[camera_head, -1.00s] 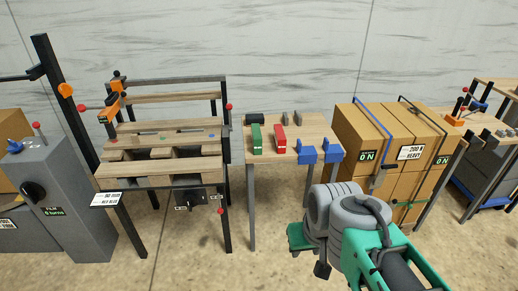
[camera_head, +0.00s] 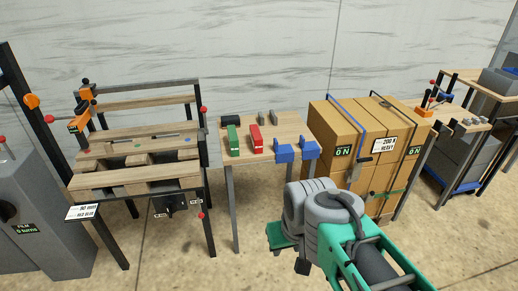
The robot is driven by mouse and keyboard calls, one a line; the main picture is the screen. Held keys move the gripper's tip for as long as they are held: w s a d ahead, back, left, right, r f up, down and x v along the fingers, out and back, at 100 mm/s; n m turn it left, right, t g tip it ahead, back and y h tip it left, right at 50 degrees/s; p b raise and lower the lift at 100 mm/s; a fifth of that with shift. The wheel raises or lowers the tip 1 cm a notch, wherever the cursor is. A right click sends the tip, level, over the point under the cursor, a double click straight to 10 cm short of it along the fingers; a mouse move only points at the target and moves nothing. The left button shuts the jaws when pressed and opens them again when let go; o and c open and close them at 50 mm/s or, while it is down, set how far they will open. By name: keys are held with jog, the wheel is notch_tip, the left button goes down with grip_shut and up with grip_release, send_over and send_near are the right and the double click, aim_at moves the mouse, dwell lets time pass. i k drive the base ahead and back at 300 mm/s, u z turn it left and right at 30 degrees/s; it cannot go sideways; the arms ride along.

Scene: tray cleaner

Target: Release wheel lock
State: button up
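I cannot make out a wheel lock for certain. A low blue wheeled base (camera_head: 453,181) carries grey crates (camera_head: 466,155) at the far right; its wheels are too small and partly hidden to show a lock. My arm reaches in from the lower right, and my gripper (camera_head: 290,252) is at its end, low in front of the small wooden table. Green and black parts show there, mostly behind the grey wrist. Whether the fingers are open or shut is not clear. Nothing is visibly held.
The small wooden table (camera_head: 293,125) holds green, red and blue items. Stacked cardboard boxes (camera_head: 333,125) stand right of it, strapped. A slatted bench (camera_head: 130,181) and grey cabinet (camera_head: 40,230) are at left. A wooden bench (camera_head: 456,128) stands before the crates. Bare floor lies in front.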

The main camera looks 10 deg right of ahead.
aim_at(201, 215)
jog(key=u, duration=0.55)
jog(key=i, duration=0.55)
jog(key=u, duration=1.25)
jog(key=i, duration=1)
jog(key=u, duration=0.3)
